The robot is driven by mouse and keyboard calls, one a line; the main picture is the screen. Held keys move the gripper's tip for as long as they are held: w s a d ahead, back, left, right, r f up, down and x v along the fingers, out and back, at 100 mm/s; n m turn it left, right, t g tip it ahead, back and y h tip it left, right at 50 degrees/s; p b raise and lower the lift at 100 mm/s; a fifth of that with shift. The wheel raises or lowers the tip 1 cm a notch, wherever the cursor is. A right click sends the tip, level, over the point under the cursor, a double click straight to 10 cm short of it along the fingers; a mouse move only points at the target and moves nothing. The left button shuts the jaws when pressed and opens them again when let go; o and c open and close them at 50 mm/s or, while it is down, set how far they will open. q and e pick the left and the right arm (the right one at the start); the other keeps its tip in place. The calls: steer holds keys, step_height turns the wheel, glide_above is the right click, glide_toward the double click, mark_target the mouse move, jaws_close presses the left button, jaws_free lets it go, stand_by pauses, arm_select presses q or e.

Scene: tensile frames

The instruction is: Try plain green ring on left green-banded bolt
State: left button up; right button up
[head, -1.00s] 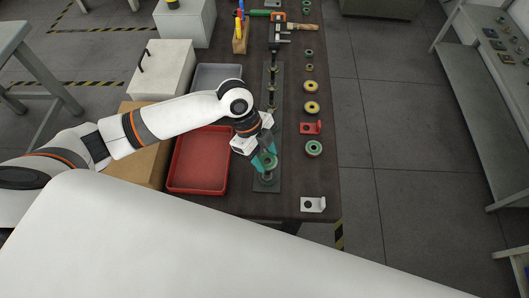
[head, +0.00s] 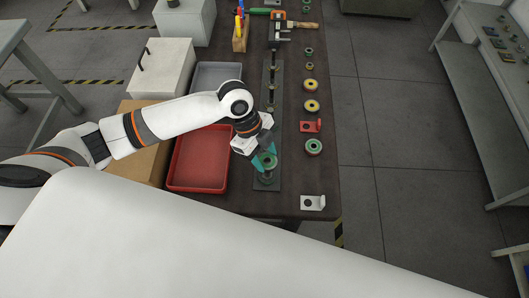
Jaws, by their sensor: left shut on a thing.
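My left gripper (head: 264,161) is shut on a green ring (head: 269,160) above the near end of a long dark plate (head: 266,186). A bolt (head: 267,177) stands on the plate right under the ring; I cannot tell whether the ring is around its tip or just above it. Its colour band is hidden by the ring and fingers. More bolts (head: 271,103) stand in a line along the plate towards the back. Another green ring (head: 314,146), with a pale inner part, lies on the table to the right. My right gripper is not in view.
Yellow rings (head: 311,106) and a red bracket (head: 311,126) lie right of the plate, a white bracket (head: 313,202) at the near right. A red tray (head: 200,160) and a grey tray (head: 217,75) are on the left. A clamp (head: 278,35) sits at the back.

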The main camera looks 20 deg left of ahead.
arm_select(q)
steer(key=shift+f+p, duration=0.1)
steer(key=shift+p, duration=0.2)
stand_by(0.5)
steer(key=o, duration=1.2)
steer(key=shift+c, duration=0.2)
steer(key=b+v, duration=0.1)
steer(key=v, duration=1.1)
steer(key=shift+b, duration=0.4)
steer(key=shift+a, duration=0.1)
